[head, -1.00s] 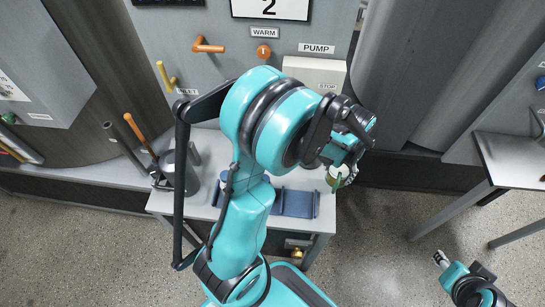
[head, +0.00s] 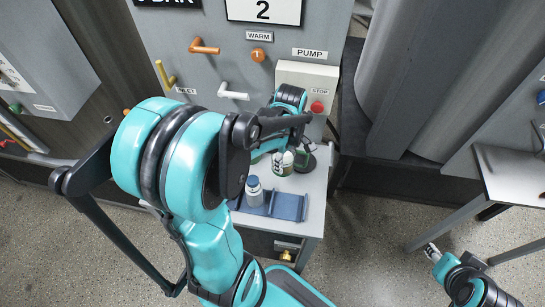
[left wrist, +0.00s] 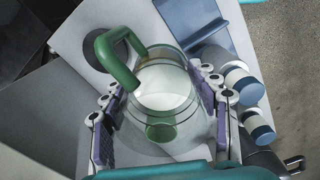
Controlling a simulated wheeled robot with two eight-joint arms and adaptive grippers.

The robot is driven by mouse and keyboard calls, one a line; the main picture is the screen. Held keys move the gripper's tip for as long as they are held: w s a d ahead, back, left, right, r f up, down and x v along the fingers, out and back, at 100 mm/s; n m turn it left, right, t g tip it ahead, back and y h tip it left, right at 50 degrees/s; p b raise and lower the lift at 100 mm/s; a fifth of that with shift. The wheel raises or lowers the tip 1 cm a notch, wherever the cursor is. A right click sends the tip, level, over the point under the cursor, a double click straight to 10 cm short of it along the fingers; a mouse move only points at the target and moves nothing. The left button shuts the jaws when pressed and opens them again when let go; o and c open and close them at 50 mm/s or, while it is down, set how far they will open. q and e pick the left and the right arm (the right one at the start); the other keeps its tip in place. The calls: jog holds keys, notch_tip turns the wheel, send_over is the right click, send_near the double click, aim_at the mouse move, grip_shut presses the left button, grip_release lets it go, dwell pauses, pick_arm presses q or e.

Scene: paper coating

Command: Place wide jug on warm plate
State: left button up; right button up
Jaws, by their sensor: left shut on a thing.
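The wide jug (head: 283,163) is clear glass with pale contents and a green handle. My left gripper (head: 290,150) is shut around its sides, over the grey bench below the pump box. In the left wrist view the jug (left wrist: 165,95) fills the middle between the purple-padded fingers (left wrist: 160,105), handle toward the top left. A dark disc (left wrist: 97,55), probably the warm plate, lies on a pale surface beyond the handle. In the head view a dark round shape shows right beside the jug. I cannot tell whether the jug touches it. My right gripper (head: 434,253) is low at the right, over the floor.
A blue tray (head: 291,206) is at the bench's front, with a blue-capped bottle (head: 254,191) at its left. The panel with the pump box (head: 305,82) stands behind. Another table (head: 510,172) is at the right.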

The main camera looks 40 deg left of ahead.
pick_arm(q)
jog(key=shift+w+a+f+b, duration=0.9)
jog(key=shift+a+f, duration=0.65)
jog(key=shift+f, duration=0.25)
jog(key=shift+w+a+f+b, duration=0.95)
jog(key=shift+a+f, duration=0.6)
jog(key=shift+f, duration=0.2)
jog(key=shift+w+a+f+b, duration=0.9)
jog(key=shift+a+f, duration=0.65)
jog(key=shift+f, duration=0.25)
jog(key=shift+r, duration=0.1)
jog(key=o, duration=1.3)
